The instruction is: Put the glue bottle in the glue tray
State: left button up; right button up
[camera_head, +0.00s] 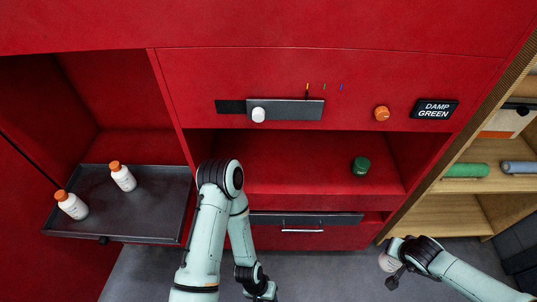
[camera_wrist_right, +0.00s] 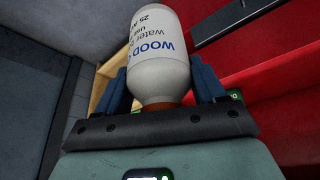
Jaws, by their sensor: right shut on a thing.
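My right gripper (camera_head: 390,270) is shut on a white glue bottle (camera_head: 387,261) at the lower right of the head view. In the right wrist view the bottle (camera_wrist_right: 158,45) sits between the two blue fingers (camera_wrist_right: 163,92); its label reads "WOOD" and its orange part is by the gripper body. The dark glue tray (camera_head: 150,222) stands at the far left, with two white bottles with orange caps (camera_head: 123,178) (camera_head: 72,205) on it. The held bottle is far to the right of the tray. My left gripper (camera_head: 263,291) hangs low at the bottom middle, its fingers unclear.
A red cabinet (camera_head: 290,65) spans the back, with an orange knob (camera_head: 381,113) and a "DAMP GREEN" sign (camera_head: 435,109). A green-lidded jar (camera_head: 361,166) stands on its open shelf. Wooden shelving (camera_head: 440,212) with rolls is at right. My left arm stands between the held bottle and tray.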

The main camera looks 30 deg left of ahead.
aim_at(156, 216)
jog(key=u, duration=1.05)
jog(key=j+u, duration=0.1)
jog(key=u, duration=0.3)
jog(key=j+u, duration=0.15)
jog(key=u, duration=0.25)
jog(key=j+u, duration=0.1)
jog(key=u, duration=0.25)
jog(key=i+l, duration=0.05)
